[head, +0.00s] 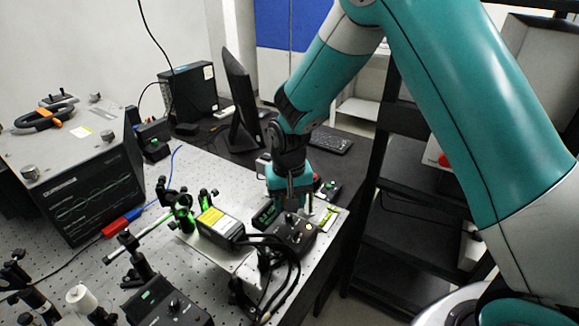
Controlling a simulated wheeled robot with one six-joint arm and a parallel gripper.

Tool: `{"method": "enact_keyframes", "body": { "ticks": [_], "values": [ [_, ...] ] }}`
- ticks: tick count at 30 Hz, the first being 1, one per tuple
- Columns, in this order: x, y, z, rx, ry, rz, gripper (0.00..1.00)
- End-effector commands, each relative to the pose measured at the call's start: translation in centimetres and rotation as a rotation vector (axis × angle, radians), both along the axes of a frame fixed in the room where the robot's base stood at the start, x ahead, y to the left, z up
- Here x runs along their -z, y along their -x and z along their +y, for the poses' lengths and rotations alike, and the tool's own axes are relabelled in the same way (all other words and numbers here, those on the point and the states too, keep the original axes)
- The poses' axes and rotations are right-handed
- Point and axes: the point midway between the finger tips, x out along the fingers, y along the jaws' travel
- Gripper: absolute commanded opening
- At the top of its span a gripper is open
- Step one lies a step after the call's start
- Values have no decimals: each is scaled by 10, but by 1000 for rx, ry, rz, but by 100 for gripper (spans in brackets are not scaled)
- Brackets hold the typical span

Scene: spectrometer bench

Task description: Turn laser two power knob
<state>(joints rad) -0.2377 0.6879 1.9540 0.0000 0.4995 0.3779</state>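My gripper (291,203) points down at the end of the teal arm, over the right side of the optical bench. It is just above or at a black control box (290,238) with small knobs on its top. I cannot tell whether the fingers touch a knob or how far apart they are. A second black box with a knob (168,308) stands at the front of the bench. Another small box with a red and a green button (329,188) sits behind my gripper. No label shows which knob belongs to laser two.
A laser head with a yellow label (220,224) stands left of my gripper, with black cables looping in front. Optical mounts (182,208) crowd the bench's middle. A large grey spectrometer (75,180) is at left. A monitor (238,95) and keyboard (331,142) are behind. A black shelf (410,230) stands right.

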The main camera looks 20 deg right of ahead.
Motion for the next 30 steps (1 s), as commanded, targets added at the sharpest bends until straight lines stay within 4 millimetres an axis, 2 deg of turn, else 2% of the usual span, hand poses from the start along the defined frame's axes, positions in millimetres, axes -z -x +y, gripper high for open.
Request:
{"method": "enact_keyframes", "body": {
  "ticks": [9,15,21,30],
  "values": [
    [-82,-1,0,0,-2,-8,45],
    [-120,-1,0,1,-1,-4,45],
    [-136,-1,0,1,-1,-2,45],
    [-137,0,0,1,0,-1,45]
  ]
}}
